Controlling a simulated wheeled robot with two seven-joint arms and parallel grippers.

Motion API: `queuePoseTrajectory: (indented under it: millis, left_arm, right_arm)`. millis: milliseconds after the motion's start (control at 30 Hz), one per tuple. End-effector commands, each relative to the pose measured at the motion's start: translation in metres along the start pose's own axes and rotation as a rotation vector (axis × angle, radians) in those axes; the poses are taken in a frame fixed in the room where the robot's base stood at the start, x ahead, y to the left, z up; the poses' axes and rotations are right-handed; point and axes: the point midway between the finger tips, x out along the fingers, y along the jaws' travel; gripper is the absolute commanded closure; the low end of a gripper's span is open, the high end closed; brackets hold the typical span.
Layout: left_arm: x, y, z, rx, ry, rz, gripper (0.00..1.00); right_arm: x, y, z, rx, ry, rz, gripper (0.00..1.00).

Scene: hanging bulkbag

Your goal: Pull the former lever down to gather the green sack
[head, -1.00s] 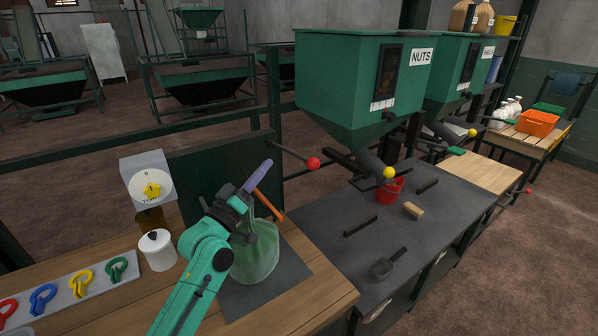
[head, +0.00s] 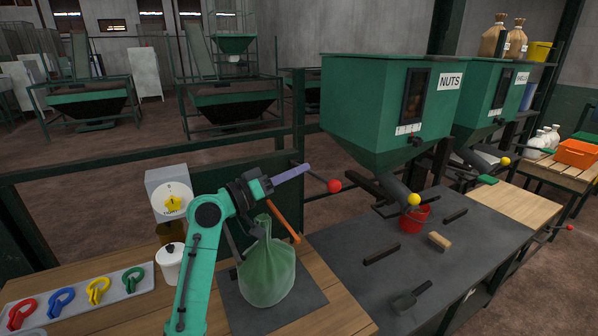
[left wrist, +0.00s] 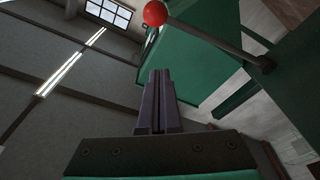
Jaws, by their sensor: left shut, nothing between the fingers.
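The lever with a red ball knob (head: 334,186) sticks out on a thin rod from the dark green panel behind the sack. The knob also shows at the top of the left wrist view (left wrist: 155,13). The green sack (head: 267,272) stands upright on a dark mat, its top bunched and partly hidden by my left arm. An orange bar (head: 284,221) slants beside its top. My left gripper (head: 308,168) is shut and empty, its purple fingers pointing right, just above and left of the knob in the head view. My right gripper is out of view.
A timer box (head: 172,195) and a white pot (head: 170,263) stand left of my arm. A tray (head: 120,284) holds several coloured clips. The NUTS hopper (head: 385,110) stands at right, with a red bucket (head: 413,218) and yellow knob (head: 413,199) below it.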

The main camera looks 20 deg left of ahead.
Motion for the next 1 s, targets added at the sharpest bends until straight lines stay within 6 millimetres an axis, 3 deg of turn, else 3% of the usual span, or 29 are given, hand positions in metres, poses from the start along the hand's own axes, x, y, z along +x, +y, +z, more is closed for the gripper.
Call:
queuePoseTrajectory:
  millis: [33,300,533,900,1000]
  left_arm:
    - [0.012,0.004,-0.006,-0.006,0.001,0.002,1.00]
    - [0.072,0.004,-0.005,-0.004,0.000,0.001,1.00]
    - [0.059,0.001,0.031,-0.004,0.000,-0.001,1.00]
    - [0.057,0.000,0.038,0.000,0.001,-0.001,1.00]
    - [0.056,-0.003,0.042,0.011,0.001,0.000,1.00]
  right_arm:
    - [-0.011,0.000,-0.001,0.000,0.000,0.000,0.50]
    - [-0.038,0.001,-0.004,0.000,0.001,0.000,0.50]
    - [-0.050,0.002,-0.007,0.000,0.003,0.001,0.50]
    - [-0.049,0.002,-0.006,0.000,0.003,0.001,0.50]
    - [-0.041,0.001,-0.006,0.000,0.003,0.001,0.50]
